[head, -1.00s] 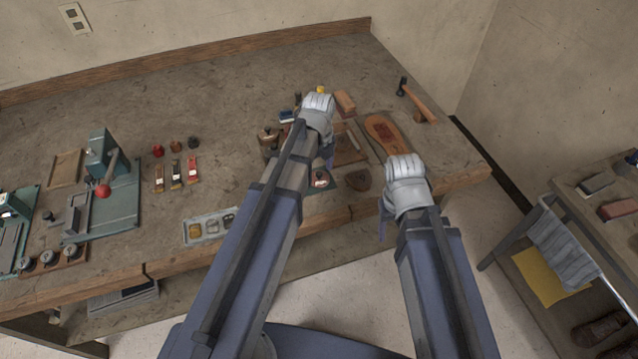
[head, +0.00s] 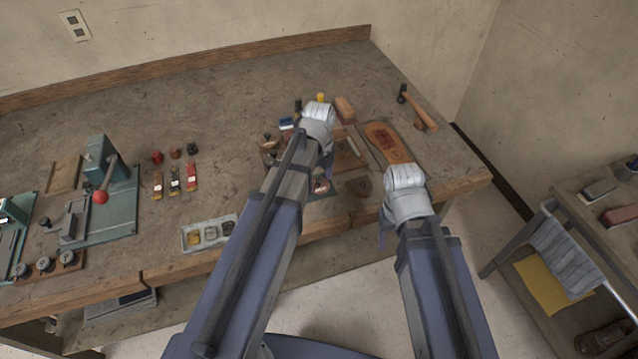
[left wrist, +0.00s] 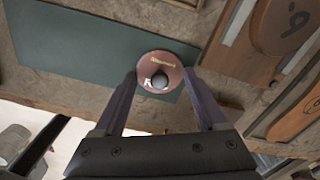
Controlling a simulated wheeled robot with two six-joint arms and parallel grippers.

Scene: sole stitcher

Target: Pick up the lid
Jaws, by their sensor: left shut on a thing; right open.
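The lid (left wrist: 160,62) is a small round reddish-brown disc with pale lettering and a dark round spot at its middle. My left gripper (left wrist: 160,84) is shut on it, one finger at each side, over a dark green mat (left wrist: 70,45). Whether the lid touches the mat or is lifted is unclear. In the head view, the lid (head: 320,187) shows small beside my left gripper (head: 327,170), whose wrist hides much of the area. My right gripper (head: 383,238) is open and empty, in front of the bench's front edge.
A shoe sole pattern (head: 389,143) and a hammer (head: 418,108) lie to the right on the bench. A tray of small parts (head: 190,244) and a green hand press (head: 125,195) are to the left.

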